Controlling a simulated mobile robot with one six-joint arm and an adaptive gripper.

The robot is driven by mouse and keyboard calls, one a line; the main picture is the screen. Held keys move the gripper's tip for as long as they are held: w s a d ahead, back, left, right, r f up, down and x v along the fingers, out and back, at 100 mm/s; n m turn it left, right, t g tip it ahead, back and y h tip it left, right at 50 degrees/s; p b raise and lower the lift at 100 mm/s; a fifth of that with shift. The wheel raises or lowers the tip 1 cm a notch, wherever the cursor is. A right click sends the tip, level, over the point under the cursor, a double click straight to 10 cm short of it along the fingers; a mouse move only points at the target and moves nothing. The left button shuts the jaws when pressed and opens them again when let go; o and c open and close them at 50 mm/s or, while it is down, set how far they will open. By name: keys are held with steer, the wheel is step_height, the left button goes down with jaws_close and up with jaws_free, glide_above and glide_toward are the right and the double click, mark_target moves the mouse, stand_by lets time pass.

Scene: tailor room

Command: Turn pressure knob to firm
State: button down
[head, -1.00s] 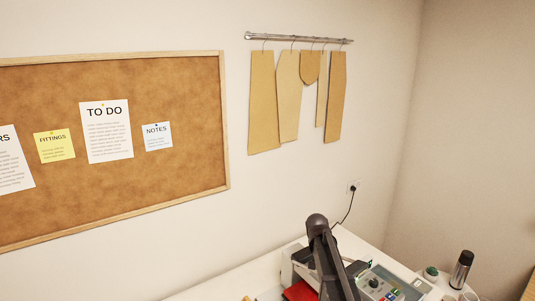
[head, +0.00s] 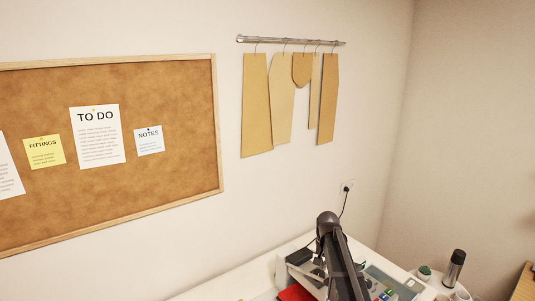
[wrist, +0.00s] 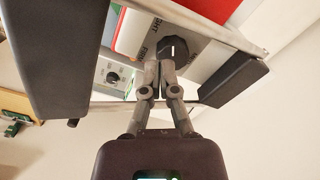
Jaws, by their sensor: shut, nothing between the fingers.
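The white mark points roughly up and down in the picture. In the head view my arm hides the knob and gripper.
The press with its red pad (head: 294,292) stands on the white table (head: 232,280). Its control panel (head: 384,282) is right of my arm. A flask (head: 454,268) and small plant (head: 424,271) stand further right. Another dial (wrist: 112,77) shows in the wrist view.

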mark_target(312, 282)
steer(key=shift+f+b, duration=3.2)
steer(key=shift+f, duration=0.15)
steer(key=shift+w, duration=0.35)
steer(key=shift+w+a, duration=0.15)
steer(key=shift+a, duration=0.6)
steer(key=shift+w+a, duration=0.4)
steer(key=shift+a, duration=0.1)
steer(key=shift+s+a, duration=0.3)
steer(key=shift+a, duration=0.05)
steer(key=shift+r, duration=0.15)
step_height(312, 282, up, 6)
steer(key=p, duration=0.6)
